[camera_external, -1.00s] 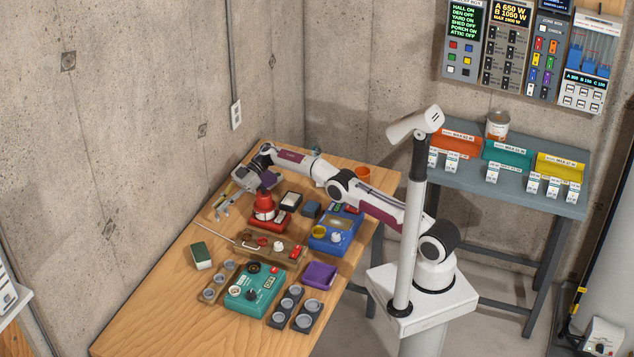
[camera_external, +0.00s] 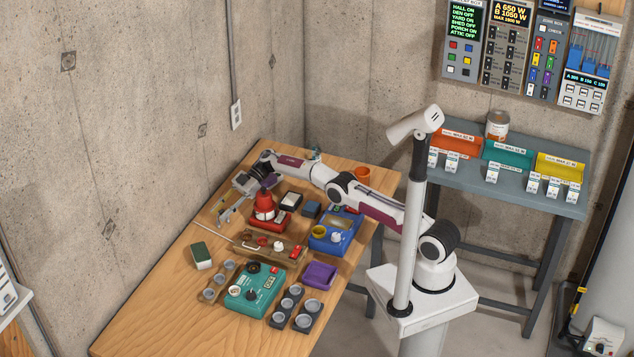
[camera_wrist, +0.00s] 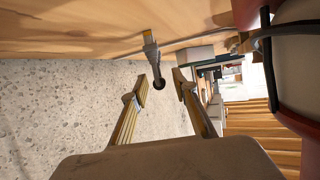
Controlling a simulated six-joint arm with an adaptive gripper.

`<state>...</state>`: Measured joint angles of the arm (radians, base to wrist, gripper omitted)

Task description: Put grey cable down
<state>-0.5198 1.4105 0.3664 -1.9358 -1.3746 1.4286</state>
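My gripper (camera_wrist: 162,88) is open in the wrist view, with a clear gap between its two fingertips. A slim grey piece with a yellow end and a dark round tip (camera_wrist: 151,52), possibly the grey cable's end, shows beyond and between the fingers. No finger visibly touches it. In the external view my gripper (camera_external: 229,210) is low over the far left part of the wooden table, beside the red device (camera_external: 264,208). The grey cable cannot be made out clearly there.
The wooden table (camera_external: 150,305) holds a teal box (camera_external: 255,290), a blue box (camera_external: 334,232), a purple tray (camera_external: 320,274) and a green sponge (camera_external: 201,254). The concrete wall (camera_external: 130,150) is close on the gripper's left. The table's front left is clear.

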